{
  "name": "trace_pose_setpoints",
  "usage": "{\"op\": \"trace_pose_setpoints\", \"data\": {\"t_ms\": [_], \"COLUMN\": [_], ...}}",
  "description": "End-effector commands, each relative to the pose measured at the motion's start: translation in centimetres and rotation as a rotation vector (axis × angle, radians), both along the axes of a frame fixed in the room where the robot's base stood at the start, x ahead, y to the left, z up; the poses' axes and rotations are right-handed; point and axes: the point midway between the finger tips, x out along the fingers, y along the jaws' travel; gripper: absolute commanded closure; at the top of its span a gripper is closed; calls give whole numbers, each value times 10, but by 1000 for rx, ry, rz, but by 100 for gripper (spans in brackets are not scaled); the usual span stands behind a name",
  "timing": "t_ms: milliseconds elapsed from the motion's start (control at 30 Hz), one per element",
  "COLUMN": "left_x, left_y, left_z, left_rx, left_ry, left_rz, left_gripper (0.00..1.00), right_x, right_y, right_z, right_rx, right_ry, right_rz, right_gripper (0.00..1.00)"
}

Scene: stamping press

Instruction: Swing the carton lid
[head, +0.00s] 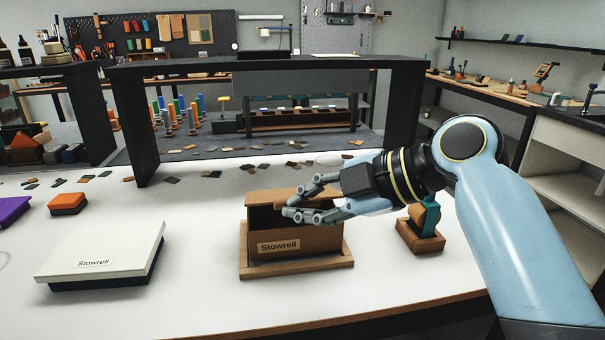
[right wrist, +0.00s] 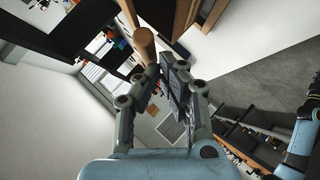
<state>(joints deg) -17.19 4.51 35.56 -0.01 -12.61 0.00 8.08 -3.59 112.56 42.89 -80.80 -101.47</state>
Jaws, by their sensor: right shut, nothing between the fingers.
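The brown carton (head: 318,238), labelled "Stowrell", stands on a wooden base on the white table in the head view. A brown strip (head: 268,197) runs along its top back; I cannot tell how far the lid is swung. The front shows a dark gap below this strip. My right gripper (head: 297,207) is shut and empty at the carton's upper right, its fingers covering part of the top. In the right wrist view the right gripper (right wrist: 152,68) has a tan rounded piece (right wrist: 145,42) just beyond its fingertips; contact is unclear. My left gripper is not in view.
A white-lidded box (head: 105,252), also labelled "Stowrell", lies left of the carton. A wooden stand with a teal piece (head: 428,215) is close on the right, beneath my right arm. A dark press frame (head: 145,135) stands behind. Orange (head: 67,202) and purple (head: 12,211) boxes are far left.

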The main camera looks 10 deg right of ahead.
Motion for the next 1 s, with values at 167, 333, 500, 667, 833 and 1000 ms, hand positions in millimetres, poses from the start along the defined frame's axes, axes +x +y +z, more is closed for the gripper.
{"op": "trace_pose_setpoints", "data": {"t_ms": [167, 333, 500, 667, 833, 1000], "left_x": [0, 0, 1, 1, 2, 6], "left_y": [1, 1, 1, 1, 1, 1], "left_z": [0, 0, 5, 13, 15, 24], "left_rx": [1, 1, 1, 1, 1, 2], "left_ry": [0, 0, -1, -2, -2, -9], "left_rz": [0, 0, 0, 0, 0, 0], "left_gripper": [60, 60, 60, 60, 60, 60], "right_x": [0, 0, 0, 0, 0, 5], "right_y": [0, 0, 0, 0, 0, -3], "right_z": [0, 0, 6, 15, 18, 30], "right_rx": [0, 0, 0, 0, 0, 0], "right_ry": [0, 0, 0, 0, 0, -1], "right_rz": [0, 0, 0, 0, 0, -5], "right_gripper": [100, 100, 100, 100, 100, 100]}}
